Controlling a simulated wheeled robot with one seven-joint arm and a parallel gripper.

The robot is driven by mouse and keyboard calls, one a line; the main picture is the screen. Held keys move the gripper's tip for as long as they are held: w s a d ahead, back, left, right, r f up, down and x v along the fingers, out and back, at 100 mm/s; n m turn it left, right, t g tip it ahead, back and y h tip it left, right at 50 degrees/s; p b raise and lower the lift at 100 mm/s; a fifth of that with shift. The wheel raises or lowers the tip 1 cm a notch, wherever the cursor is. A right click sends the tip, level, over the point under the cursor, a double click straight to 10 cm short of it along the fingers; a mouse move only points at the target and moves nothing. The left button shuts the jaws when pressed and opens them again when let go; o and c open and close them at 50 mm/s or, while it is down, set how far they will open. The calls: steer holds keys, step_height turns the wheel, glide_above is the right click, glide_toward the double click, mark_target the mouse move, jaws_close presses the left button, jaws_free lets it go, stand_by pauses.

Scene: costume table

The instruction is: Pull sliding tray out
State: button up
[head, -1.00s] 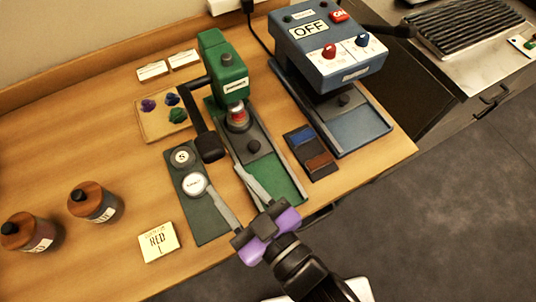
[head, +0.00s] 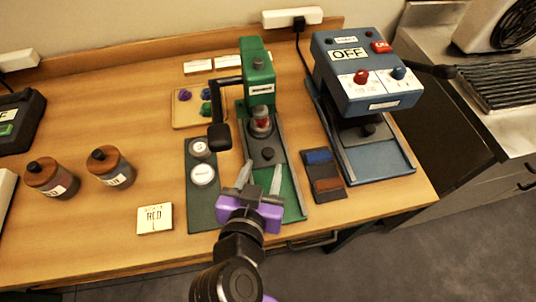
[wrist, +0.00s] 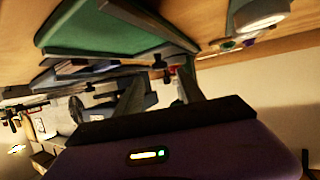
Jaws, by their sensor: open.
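The green press (head: 257,85) stands mid-table on a green base (head: 292,205). Its dark grey sliding tray (head: 270,172) carries a black knob (head: 268,153) at the front and a red-and-silver round piece (head: 261,122) under the press head. The blue machine (head: 365,75) has a similar tray with a black knob (head: 368,130). My gripper (head: 262,170) is open and empty over the front of the green press, its fingertips just short of the knob and to either side of it. In the wrist view my fingers (wrist: 160,85) are apart; the green base (wrist: 110,30) shows at upper left.
A dark panel with two round dies (head: 203,175) lies left of the base. A blue-and-brown block tray (head: 322,172) lies to its right. The press's black lever end (head: 219,137) hangs on the left.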

mark_target(267, 153)
steer(key=shift+x, duration=2.8)
jaws_close()
